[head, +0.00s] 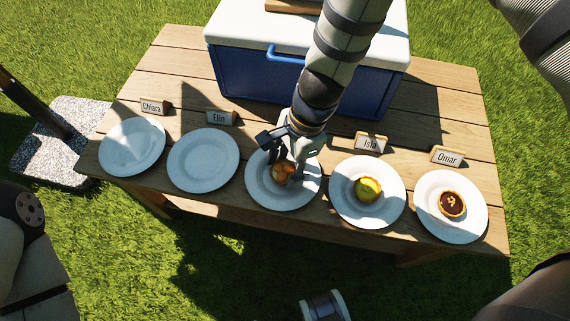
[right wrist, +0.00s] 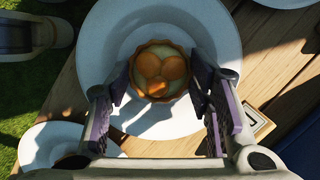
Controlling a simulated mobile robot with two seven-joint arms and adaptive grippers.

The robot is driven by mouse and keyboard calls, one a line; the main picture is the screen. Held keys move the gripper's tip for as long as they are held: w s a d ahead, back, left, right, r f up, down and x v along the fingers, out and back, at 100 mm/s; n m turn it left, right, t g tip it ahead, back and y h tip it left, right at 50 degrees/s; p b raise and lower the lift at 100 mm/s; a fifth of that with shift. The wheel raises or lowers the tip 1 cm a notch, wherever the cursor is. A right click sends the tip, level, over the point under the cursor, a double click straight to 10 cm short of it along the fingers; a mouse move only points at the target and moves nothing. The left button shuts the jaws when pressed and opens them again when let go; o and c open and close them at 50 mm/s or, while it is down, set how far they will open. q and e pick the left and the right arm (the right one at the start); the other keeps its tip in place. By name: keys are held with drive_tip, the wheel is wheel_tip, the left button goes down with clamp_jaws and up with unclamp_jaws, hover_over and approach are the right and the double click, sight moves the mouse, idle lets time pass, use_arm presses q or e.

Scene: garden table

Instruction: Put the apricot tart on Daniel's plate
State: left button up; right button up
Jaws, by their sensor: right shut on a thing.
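The apricot tart (head: 283,174) is a small round pastry with orange apricot pieces, over the middle plate (head: 262,201) of the row. My right gripper (head: 287,168) reaches down from above and is shut on it. In the right wrist view the fingers stand on both sides of the tart (right wrist: 158,68), with the white plate (right wrist: 103,45) around it. I cannot tell whether the tart touches the plate. The name card by this plate is hidden behind my gripper in the head view; a card edge (right wrist: 257,119) shows in the wrist view, unreadable. No readable card says Daniel. My left gripper is not visible.
Chiara's plate (head: 132,147) and Elin's plate (head: 203,160) are empty. Isla's plate (head: 352,215) bears a yellow-green tart (head: 368,189); Omar's plate (head: 450,230) bears a dark tart (head: 452,204). A blue and white cooler (head: 240,77) stands behind on the wooden table (head: 450,108).

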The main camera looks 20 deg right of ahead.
drive_tip(key=o, duration=1.1)
drive_tip(key=shift+f, duration=0.1)
use_arm(q)
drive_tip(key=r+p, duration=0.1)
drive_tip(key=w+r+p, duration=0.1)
drive_tip(key=p, duration=0.1)
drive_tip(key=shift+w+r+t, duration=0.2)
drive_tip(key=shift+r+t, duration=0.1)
use_arm(e)
drive_tip(key=v, duration=1.2)
drive_tip(key=shift+r, duration=0.2)
